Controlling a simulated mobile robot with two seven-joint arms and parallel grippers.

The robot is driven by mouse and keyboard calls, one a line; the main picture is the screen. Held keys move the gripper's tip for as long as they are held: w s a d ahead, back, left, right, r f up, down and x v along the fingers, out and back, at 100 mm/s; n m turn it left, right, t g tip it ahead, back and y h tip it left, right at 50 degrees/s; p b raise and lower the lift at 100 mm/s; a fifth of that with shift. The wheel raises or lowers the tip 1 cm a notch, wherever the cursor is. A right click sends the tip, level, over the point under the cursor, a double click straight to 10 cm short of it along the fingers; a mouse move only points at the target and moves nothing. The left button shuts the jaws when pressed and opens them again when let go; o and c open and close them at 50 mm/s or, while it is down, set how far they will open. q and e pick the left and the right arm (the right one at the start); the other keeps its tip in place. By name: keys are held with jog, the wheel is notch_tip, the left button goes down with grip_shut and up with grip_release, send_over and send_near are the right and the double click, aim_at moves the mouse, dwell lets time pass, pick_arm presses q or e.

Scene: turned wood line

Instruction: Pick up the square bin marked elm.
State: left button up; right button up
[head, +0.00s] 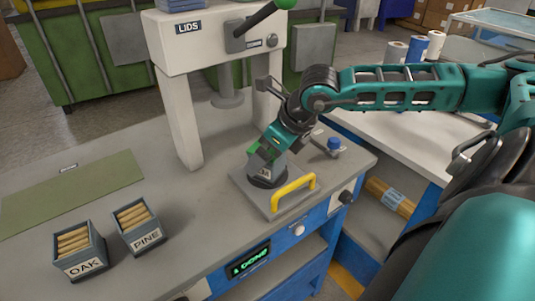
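No bin marked elm shows in the head view. Two square grey bins stand at the lower left of the bench, one marked OAK (82,254) and one marked PINE (138,227). Both hold several light wooden rods. My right gripper (266,165) points down over a grey plate with a yellow handle (293,195), just above or at a dark round piece (267,179) on it. Its fingertips are too small and covered to tell whether they are open or hold something. My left gripper is not in view.
A white press marked LIDS (185,110) stands behind the plate. A green mat (75,190) lies at the left. A green display (248,262) is on the bench front. A white side table (400,140) stands at right. The bench between PINE and the plate is clear.

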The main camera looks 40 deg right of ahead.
jog(key=shift+c, duration=0.4)
jog(key=c, duration=1.2)
